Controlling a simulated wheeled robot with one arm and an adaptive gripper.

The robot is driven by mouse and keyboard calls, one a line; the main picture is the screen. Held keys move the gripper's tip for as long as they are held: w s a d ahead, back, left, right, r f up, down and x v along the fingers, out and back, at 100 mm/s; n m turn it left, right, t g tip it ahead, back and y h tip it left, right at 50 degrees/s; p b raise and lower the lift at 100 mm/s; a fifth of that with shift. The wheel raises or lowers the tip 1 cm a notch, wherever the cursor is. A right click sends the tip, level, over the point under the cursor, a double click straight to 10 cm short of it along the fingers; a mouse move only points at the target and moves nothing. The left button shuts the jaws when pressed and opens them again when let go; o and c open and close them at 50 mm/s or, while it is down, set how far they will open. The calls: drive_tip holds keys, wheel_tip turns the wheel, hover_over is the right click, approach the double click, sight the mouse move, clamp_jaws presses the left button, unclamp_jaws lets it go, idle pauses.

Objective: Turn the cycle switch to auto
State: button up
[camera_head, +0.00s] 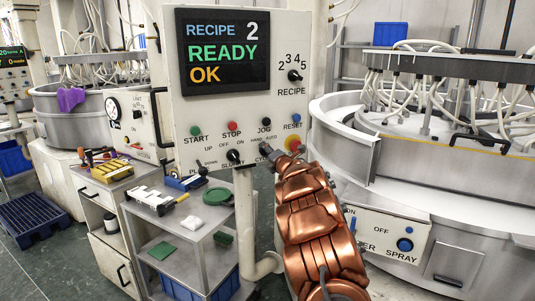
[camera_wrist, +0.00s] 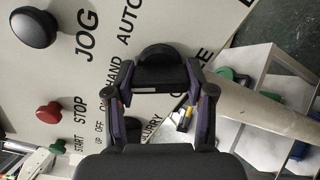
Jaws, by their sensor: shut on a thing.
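The cycle switch is a black knob (camera_wrist: 160,75) on the white control panel (camera_head: 178,130). In the wrist view it sits between the HAND and AUTO labels, with the partly covered CYCLE label beside it. My gripper (camera_wrist: 162,92) is shut on this knob, one purple-padded finger on each side. In the head view my gripper (camera_head: 268,154) reaches the lower right of the panel and covers most of the knob and part of its label. I cannot tell which label the knob points to.
The slurry knob (camera_head: 234,157) is just left. The screen (camera_head: 223,50) reads recipe 2, READY, OK. A grey cart (camera_head: 195,238) stands below.

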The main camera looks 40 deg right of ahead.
drive_tip(key=m, duration=0.3)
drive_tip(key=shift+m, duration=0.4)
drive_tip(key=m+p, duration=0.1)
drive_tip(key=m, duration=0.1)
drive_tip(key=shift+r+m, duration=0.1)
drive_tip(key=shift+m, duration=0.3)
drive_tip(key=m+p, duration=0.2)
drive_tip(key=m, duration=0.2)
drive_tip(key=shift+m, duration=0.3)
drive_tip(key=shift+p, duration=0.3)
drive_tip(key=o, duration=1.2)
drive_tip(key=shift+c, duration=0.2)
